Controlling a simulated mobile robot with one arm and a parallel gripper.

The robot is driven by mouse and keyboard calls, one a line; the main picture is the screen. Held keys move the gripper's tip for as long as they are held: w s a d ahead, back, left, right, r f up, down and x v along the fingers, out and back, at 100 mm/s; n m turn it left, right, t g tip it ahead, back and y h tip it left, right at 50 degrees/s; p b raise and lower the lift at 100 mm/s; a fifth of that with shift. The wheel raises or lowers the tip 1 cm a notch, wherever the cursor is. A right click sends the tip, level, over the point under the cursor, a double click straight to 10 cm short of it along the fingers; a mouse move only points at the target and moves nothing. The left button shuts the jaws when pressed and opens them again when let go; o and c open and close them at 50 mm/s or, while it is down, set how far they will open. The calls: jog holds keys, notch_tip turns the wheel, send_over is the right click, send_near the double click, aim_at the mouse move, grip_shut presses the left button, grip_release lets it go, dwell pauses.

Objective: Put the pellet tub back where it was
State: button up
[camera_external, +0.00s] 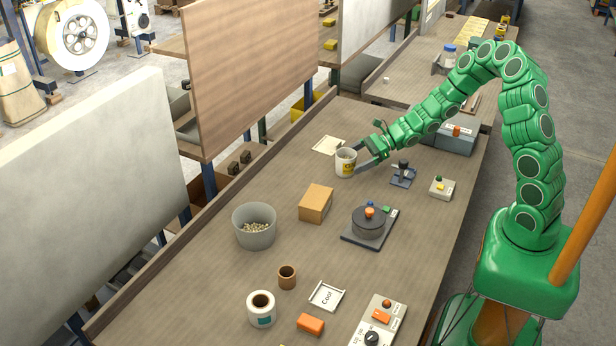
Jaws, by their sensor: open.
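The cup stands upright on the bench. I cannot tell whether the fingers touch it.
A cardboard box (315,204) stands between the tub and the cup. A round dark device (369,223), a small lever press (403,174) and a switch box (442,188) are to the right. A brown ring (287,277) and white roll (261,309) are nearer. A raised edge runs along the left.

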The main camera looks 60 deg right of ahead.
jog(key=v, duration=0.7)
jog(key=shift+s+d, duration=0.1)
jog(key=shift+d, duration=0.05)
jog(key=s+a+r+n+g, duration=0.4)
jog(key=s+a+r+n, duration=0.2)
jog(key=s+a+n, duration=0.25)
jog(key=s+a+r+n+g, duration=0.4)
jog(key=s+a+r+n, duration=0.25)
jog(key=a, duration=0.35)
jog(key=s+r+n+g+h, duration=0.3)
jog(key=s+n, duration=0.4)
jog(key=s, duration=0.6)
jog(key=s+d+r+n+h, duration=0.1)
jog(key=s+d+n+h, duration=0.3)
jog(key=s+d+h, duration=0.2)
jog(key=s+d, duration=0.2)
jog(key=s, duration=0.2)
jog(key=shift+r+n, duration=0.15)
jog(key=shift+n, duration=0.25)
